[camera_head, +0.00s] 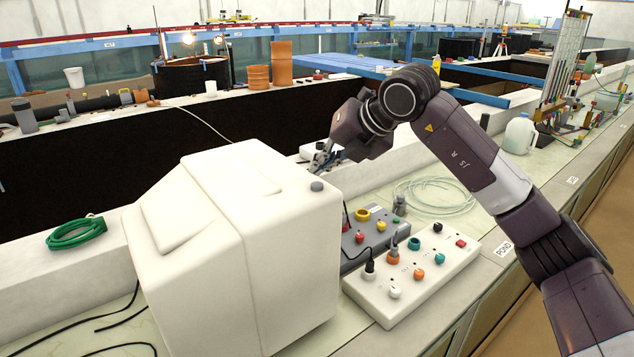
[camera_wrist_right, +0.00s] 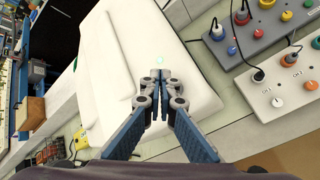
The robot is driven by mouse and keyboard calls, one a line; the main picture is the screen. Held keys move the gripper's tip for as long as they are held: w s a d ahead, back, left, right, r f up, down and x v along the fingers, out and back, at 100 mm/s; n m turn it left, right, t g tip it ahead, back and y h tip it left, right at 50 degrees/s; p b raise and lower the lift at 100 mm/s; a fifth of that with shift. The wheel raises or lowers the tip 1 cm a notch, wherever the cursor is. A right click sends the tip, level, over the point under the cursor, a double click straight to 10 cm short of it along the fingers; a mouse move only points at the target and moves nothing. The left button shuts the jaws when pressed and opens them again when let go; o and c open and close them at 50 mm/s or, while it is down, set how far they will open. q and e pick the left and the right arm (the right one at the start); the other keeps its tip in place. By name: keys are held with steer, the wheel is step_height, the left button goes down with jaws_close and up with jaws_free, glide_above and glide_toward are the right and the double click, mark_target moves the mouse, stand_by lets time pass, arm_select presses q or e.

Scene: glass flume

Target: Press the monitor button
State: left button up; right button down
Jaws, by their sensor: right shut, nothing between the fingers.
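The monitor (camera_head: 235,235) is a bulky white casing on the bench, seen from behind or the side in the head view. A small grey round button (camera_head: 317,186) sits on its top, at the right corner. My right gripper (camera_head: 318,166) is shut and empty, its fingertips just above and behind the button in the picture. I cannot make out the grey button there. My left gripper is not in view.
Right of the monitor stand a white control box (camera_head: 415,275) and a grey box (camera_head: 365,235) with coloured knobs and plugged cables. Clear tubing (camera_head: 435,195) lies coiled behind them. A green hose coil (camera_head: 75,233) lies left. A wall ledge runs behind the monitor.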

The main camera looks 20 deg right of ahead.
mark_target(320, 185)
step_height(320, 185, up, 6)
steer(key=p, duration=0.3)
steer(key=shift+f, duration=0.15)
steer(key=shift+f, duration=0.1)
